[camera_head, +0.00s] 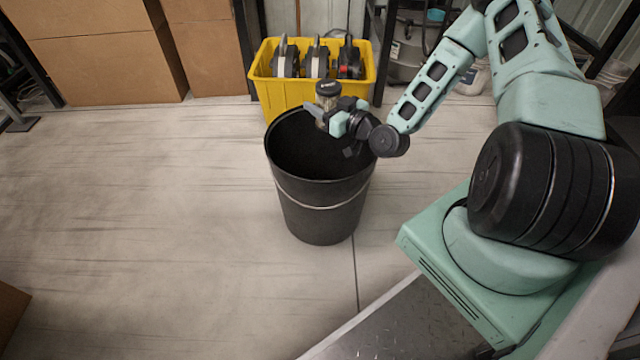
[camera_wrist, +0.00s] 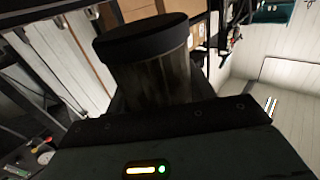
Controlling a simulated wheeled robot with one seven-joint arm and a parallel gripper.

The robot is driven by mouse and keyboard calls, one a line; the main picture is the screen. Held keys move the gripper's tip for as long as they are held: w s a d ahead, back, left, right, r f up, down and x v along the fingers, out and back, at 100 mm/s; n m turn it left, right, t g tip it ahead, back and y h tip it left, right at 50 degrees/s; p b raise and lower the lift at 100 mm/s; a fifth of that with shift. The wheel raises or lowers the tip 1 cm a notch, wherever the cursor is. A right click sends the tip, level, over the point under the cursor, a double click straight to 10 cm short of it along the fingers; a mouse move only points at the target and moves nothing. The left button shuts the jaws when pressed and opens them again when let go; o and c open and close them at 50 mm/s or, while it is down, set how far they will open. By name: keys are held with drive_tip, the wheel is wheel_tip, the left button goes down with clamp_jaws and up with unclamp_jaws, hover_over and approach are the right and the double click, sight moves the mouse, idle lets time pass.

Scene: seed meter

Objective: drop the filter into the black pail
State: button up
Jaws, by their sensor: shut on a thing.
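The filter (camera_head: 327,97) is a small cylinder with a black cap and a clear or greyish body. My gripper (camera_head: 329,116) is shut on it and holds it upright over the far part of the black pail's opening. The filter (camera_wrist: 155,65) also shows in the wrist view, close up, with its lower end hidden behind the gripper body. The black pail (camera_head: 322,215) stands upright on the floor, with a thin light band around it. Its inside is dark, and part of its right rim is hidden by my wrist.
A yellow crate (camera_head: 285,98) with several grey and black devices stands just behind the pail. Cardboard boxes (camera_head: 105,68) stand at the back left. Dark shelf posts are at the back right. The floor (camera_head: 150,200) left of the pail is clear.

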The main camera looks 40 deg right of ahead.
sight(322, 82)
drive_tip(key=shift+f+b, duration=0.85)
drive_tip(key=shift+f, duration=0.65)
drive_tip(key=o, duration=1.1)
drive_tip(key=shift+r, duration=0.1)
wheel_tip(322, 82, up, 10)
drive_tip(key=p, duration=0.5)
